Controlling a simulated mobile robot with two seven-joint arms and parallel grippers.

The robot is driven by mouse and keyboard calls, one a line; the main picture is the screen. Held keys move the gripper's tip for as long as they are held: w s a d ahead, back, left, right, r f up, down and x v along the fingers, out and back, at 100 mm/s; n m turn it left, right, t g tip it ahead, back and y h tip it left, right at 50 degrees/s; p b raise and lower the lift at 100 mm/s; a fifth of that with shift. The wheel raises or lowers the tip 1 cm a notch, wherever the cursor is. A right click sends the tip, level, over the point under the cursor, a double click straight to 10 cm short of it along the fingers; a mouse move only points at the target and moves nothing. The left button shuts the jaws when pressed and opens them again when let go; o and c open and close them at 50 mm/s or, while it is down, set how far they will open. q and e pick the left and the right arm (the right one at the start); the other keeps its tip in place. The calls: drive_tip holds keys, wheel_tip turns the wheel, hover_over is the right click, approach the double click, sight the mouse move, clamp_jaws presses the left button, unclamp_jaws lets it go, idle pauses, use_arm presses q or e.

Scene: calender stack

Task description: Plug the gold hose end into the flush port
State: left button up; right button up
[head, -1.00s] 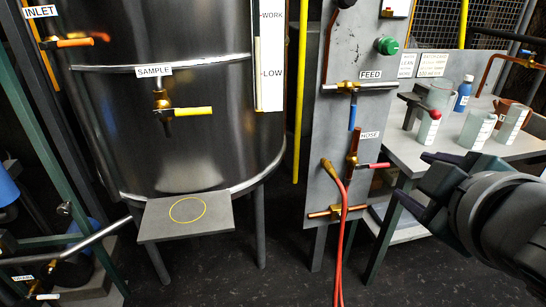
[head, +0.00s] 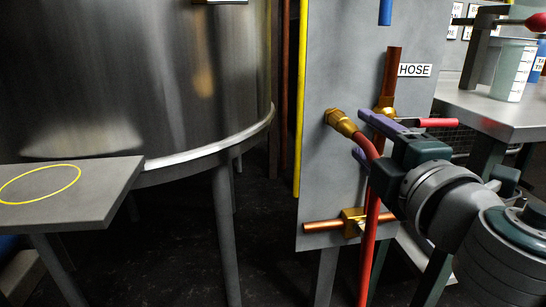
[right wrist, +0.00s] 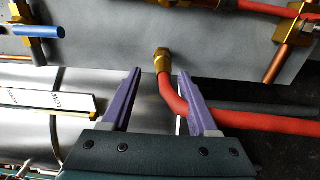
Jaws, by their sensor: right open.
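The gold hose end (head: 340,121) tops a red hose (head: 370,255) and tilts up to the left in front of a grey panel. It also shows in the right wrist view (right wrist: 162,59). My right gripper (head: 367,138) is open, its purple fingers close to the hose just below the gold end. In the right wrist view the hose passes between the fingertips and bends past the right finger; I cannot tell whether they touch. No port labelled flush shows. A brass fitting on a copper pipe (head: 325,226) sits low on the panel. My left gripper is out of view.
A valve with a red handle (head: 438,123) and a HOSE label (head: 414,70) sits close to my right gripper. A bench (head: 515,118) with a beaker (head: 512,72) stands at right. A steel tank (head: 130,75) and grey shelf (head: 95,205) are at left.

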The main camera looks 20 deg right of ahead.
sight(345, 126)
drive_tip(key=shift+w+f, duration=0.25)
drive_tip(key=shift+w, duration=0.7)
drive_tip(key=shift+b+x, duration=0.5)
drive_tip(key=shift+x, duration=2)
clamp_jaws()
